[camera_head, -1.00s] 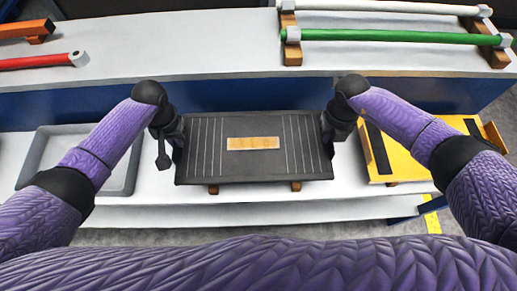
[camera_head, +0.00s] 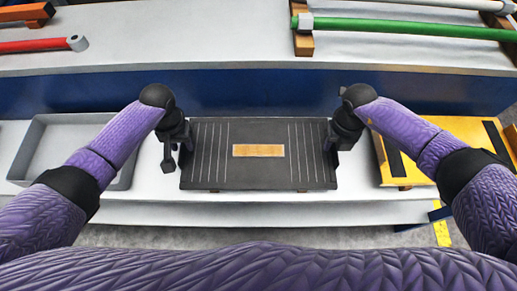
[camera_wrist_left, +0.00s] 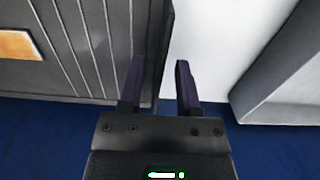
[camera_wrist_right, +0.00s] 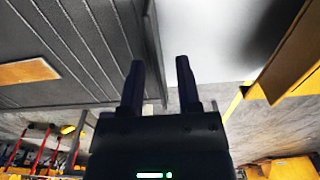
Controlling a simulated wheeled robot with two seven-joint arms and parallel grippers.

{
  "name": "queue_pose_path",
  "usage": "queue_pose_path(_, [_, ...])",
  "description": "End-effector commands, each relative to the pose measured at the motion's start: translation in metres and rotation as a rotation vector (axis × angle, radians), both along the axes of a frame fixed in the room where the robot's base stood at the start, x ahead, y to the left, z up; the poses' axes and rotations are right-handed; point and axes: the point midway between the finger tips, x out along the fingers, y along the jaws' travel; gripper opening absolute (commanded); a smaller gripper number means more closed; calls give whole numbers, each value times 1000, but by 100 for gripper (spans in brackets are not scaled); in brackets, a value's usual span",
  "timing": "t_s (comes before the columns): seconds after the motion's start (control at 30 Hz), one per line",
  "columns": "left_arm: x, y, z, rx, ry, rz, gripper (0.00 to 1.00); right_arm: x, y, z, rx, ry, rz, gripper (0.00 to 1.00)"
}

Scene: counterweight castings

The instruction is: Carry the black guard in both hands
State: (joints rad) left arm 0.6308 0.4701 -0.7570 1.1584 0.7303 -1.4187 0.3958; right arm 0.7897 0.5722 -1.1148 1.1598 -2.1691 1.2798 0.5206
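The black guard (camera_head: 260,172) is a flat ribbed panel with a tan plate (camera_head: 258,150) in its middle. It lies level in front of me, over the white bench (camera_head: 160,190). My left gripper (camera_head: 182,136) is at its left edge and my right gripper (camera_head: 333,136) at its right edge. In the left wrist view the fingers (camera_wrist_left: 158,78) straddle the guard's rim (camera_wrist_left: 152,60). In the right wrist view the fingers (camera_wrist_right: 160,78) straddle the opposite rim (camera_wrist_right: 153,50). The contact faces are partly hidden. The gap beneath the guard is hard to judge.
A grey tray (camera_head: 28,150) stands to the left. A yellow panel (camera_head: 425,172) lies to the right, close to my right arm. Behind is a raised white shelf (camera_head: 190,40) with a blue front, a red bar (camera_head: 35,46) and a green bar (camera_head: 400,28).

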Motion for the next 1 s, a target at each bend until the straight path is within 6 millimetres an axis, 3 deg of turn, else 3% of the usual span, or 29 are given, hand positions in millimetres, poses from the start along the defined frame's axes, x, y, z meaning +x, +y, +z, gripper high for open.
queue_pose_path(0.23, [1, -1, 10, -3, -2, -1, 42, 0, 0, 0, 1, 0, 1, 42])
queue_pose_path(0.5, [4, 0, 84, -1, -5, -2, 42, 0, 1, 0, 1, 0, 1, 42])
queue_pose_path(0.73, [5, 0, 118, -1, -1, -1, 42, 0, 1, 1, 1, -1, 1, 42])
queue_pose_path(0.87, [5, 0, 120, -1, 0, -1, 42, 2, 0, 22, 3, -3, 2, 42])
queue_pose_path(1.0, [5, 0, 120, -1, 0, -1, 42, 3, 0, 63, 1, -6, 3, 42])
